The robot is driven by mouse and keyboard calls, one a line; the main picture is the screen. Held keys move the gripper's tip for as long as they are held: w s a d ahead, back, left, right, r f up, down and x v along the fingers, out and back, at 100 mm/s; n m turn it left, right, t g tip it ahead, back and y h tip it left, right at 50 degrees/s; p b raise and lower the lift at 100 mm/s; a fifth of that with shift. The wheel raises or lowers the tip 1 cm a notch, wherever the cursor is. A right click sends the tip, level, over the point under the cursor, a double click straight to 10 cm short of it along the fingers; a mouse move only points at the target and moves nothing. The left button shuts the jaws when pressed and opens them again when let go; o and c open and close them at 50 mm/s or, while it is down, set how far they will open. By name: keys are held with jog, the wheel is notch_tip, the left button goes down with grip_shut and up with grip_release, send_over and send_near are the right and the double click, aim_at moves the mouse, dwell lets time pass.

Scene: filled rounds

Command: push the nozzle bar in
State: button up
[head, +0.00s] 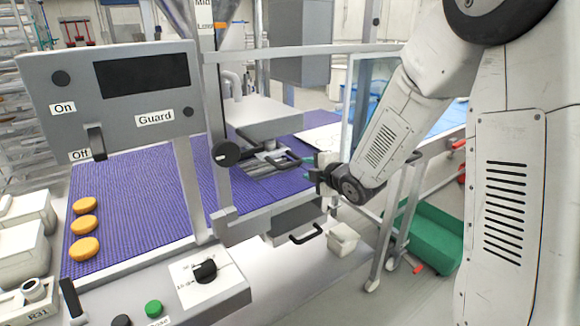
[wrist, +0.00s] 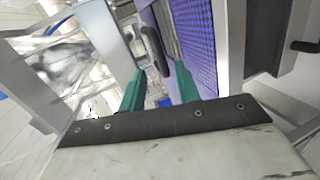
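The nozzle bar (head: 268,154) looks like a small grey metal piece under the pale filler head, above the purple belt. In the wrist view a black handle (wrist: 154,52) on a grey metal part lies ahead of my fingers, roughly between their lines. My gripper (head: 298,164) is at the right side of the machine, close to the bar, pointing left. Its two green fingers stand apart in the wrist view (wrist: 160,85), with no object clearly gripped. Whether a finger touches the handle I cannot tell. The bar's far end is hidden.
A grey control panel (head: 110,95) and a guard frame stand to the left. Orange rounds (head: 84,224) lie on the purple belt (head: 130,200). A drawer with a black handle (head: 305,234) and a white tub (head: 342,239) are below. A green crate (head: 430,235) stands at right.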

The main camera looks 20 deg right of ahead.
aim_at(292, 166)
jog(key=shift+w+a+f+n+y, duration=0.4)
jog(key=shift+w+f+n+y, duration=0.1)
jog(key=shift+n+y, duration=0.15)
jog(key=shift+w+a+t, duration=0.15)
jog(key=shift+w+t, duration=0.15)
jog(key=x, duration=0.7)
jog(key=shift+c, duration=0.3)
